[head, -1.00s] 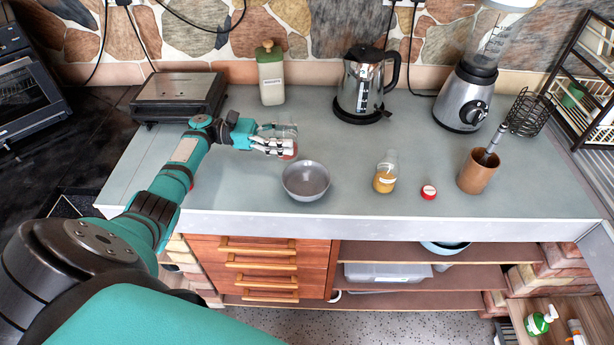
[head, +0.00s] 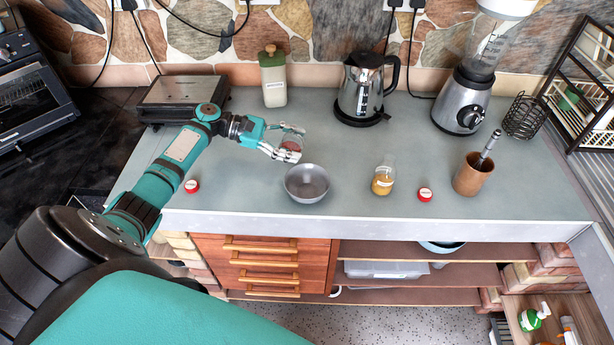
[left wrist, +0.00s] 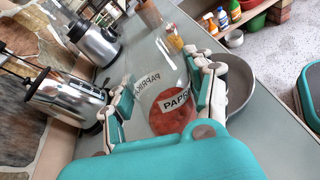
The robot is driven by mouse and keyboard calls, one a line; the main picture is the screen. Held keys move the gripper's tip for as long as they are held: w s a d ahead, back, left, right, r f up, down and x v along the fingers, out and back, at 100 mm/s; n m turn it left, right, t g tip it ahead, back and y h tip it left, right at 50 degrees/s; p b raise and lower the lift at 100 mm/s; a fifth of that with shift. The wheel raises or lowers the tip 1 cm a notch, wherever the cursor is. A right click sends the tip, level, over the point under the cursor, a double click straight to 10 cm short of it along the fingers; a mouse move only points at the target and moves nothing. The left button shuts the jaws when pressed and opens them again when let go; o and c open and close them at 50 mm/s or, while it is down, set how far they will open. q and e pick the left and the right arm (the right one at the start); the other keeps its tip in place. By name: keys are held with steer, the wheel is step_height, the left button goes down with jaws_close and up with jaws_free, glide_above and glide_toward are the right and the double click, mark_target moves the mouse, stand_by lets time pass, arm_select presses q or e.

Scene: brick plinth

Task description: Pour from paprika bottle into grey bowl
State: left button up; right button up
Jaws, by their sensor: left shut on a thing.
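My left gripper (head: 291,143) is shut on the paprika bottle (head: 290,148), a clear bottle with red powder. In the head view they are just behind and slightly left of the grey bowl (head: 307,183), and the fingers partly hide the bottle. In the left wrist view the bottle (left wrist: 172,118) sits between the fingers, with part of its PAPRIKA label readable. The bowl's rim (left wrist: 240,90) shows there beyond the right-hand finger. The bowl's visible inside looks empty. I cannot tell the bottle's exact tilt. My right gripper is not in view.
A yellow-filled bottle (head: 382,178), a red cap (head: 425,194) and a brown utensil crock (head: 471,175) stand right of the bowl. Another red cap (head: 192,186) lies left. A kettle (head: 361,88), green-topped bottle (head: 273,78) and blender (head: 465,100) stand behind.

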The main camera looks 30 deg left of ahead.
arm_select(q)
steer(key=shift+s+d+m+y, duration=0.15)
steer(key=shift+m+y, duration=0.15)
steer(key=shift+d+y+p, duration=0.4)
steer(key=shift+p, duration=0.1)
steer(key=shift+d+f+m, duration=0.1)
steer(key=shift+f+m, duration=0.05)
steer(key=shift+m, duration=0.25)
steer(key=shift+f+y+b, duration=0.3)
steer(key=shift+f+b, duration=0.15)
steer(key=shift+b, duration=0.05)
steer(key=shift+a+f+m+y+b, duration=0.25)
steer(key=shift+f+m+y+b, duration=0.05)
steer(key=shift+f+y+b, duration=0.1)
steer(key=shift+y, duration=0.4)
steer(key=shift+d, duration=0.15)
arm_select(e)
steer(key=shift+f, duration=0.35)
arm_select(q)
steer(key=shift+m, duration=0.3)
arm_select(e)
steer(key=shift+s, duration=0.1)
